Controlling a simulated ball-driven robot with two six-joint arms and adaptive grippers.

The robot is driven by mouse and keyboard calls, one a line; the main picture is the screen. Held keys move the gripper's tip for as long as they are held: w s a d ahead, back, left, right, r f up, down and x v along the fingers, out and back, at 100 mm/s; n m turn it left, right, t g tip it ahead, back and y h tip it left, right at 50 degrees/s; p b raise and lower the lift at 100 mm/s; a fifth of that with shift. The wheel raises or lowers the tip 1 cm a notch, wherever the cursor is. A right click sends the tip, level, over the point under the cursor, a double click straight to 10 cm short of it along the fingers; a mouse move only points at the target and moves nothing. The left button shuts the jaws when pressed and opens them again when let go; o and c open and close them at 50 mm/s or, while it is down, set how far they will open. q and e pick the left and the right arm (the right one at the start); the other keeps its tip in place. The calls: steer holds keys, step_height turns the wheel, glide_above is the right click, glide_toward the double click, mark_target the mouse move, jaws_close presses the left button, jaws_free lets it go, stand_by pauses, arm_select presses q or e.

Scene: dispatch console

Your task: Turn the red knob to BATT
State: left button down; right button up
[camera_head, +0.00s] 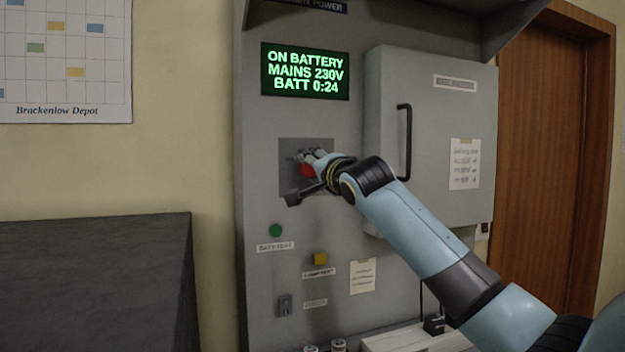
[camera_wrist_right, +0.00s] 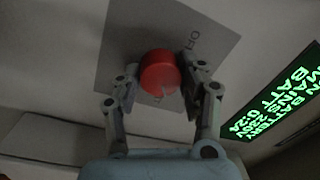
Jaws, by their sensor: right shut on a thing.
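The red knob (camera_head: 308,171) sits on a square grey plate (camera_head: 291,153) on the console panel, mostly hidden by my right gripper (camera_head: 312,160) in the head view. In the right wrist view the round red knob (camera_wrist_right: 160,73) lies between the two fingers of my right gripper (camera_wrist_right: 161,88), which is shut on it. The letters OFF show on the plate (camera_wrist_right: 205,40) beside the knob; other position labels are hidden or unreadable. The green display (camera_head: 305,71) reads ON BATTERY, MAINS 230V, BATT 0:24. My left gripper is not in view.
A grey cabinet door (camera_head: 440,115) with a black handle (camera_head: 404,142) stands out right of the knob, close to my right arm. Below are a green button (camera_head: 276,231), a yellow button (camera_head: 320,258) and a small switch (camera_head: 284,305). A dark desk (camera_head: 95,270) is at the left.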

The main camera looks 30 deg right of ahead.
steer(key=shift+m+b, duration=0.45)
steer(key=shift+m, duration=0.25)
steer(key=o, duration=1.2)
steer(key=shift+s, duration=0.1)
steer(key=v, duration=1.2)
